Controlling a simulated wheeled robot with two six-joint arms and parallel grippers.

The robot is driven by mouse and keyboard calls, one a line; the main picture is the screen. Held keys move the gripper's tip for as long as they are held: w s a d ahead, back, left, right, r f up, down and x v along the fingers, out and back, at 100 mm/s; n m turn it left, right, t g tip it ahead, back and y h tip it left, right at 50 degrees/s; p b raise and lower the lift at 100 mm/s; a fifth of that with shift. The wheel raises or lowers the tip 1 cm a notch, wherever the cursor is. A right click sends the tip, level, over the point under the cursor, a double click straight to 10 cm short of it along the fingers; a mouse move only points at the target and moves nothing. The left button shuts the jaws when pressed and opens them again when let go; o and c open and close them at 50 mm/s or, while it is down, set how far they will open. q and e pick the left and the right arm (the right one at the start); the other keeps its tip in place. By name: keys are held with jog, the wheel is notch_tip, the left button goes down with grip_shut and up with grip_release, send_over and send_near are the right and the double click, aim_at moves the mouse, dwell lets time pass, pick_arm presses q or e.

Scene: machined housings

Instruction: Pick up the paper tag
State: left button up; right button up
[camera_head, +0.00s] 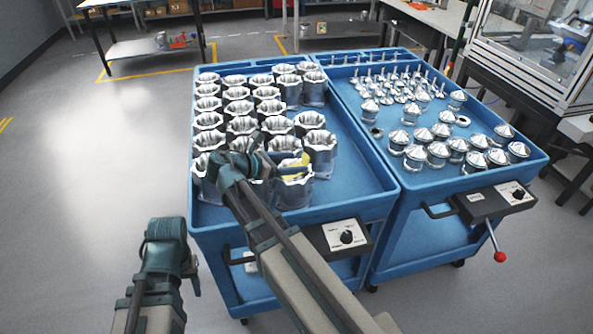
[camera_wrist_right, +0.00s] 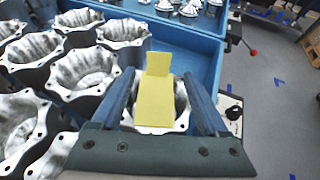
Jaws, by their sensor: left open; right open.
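The yellow paper tag (camera_wrist_right: 156,98) stands out in the right wrist view, at a metal housing (camera_wrist_right: 181,112). It has a broad lower part and a narrower upper part. In the head view, a small part of the tag (camera_head: 296,163) shows at the housings near the tray's front. My right gripper (camera_head: 274,163) is open over that housing. In the right wrist view its two fingers (camera_wrist_right: 160,76) stand left and right of the tag, with gaps visible. My left gripper (camera_head: 170,248) is open and empty, low at the left, away from the carts.
Several open silver housings (camera_head: 236,108) crowd the left blue cart (camera_head: 352,182) around the right gripper. The right blue cart (camera_head: 425,187) holds several domed metal parts (camera_head: 437,152) and small stemmed parts. The left cart's right side is clear. Open floor (camera_head: 110,140) lies left.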

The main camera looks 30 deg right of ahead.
aim_at(305, 160)
jog(key=shift+d, duration=0.1)
jog(key=b+x, duration=0.1)
jog(key=x, duration=0.3)
jog(key=shift+w+d, duration=0.15)
jog(key=shift+w+d+b, duration=0.1)
jog(key=shift+d+b, duration=0.2)
jog(key=shift+d, duration=0.05)
grip_shut()
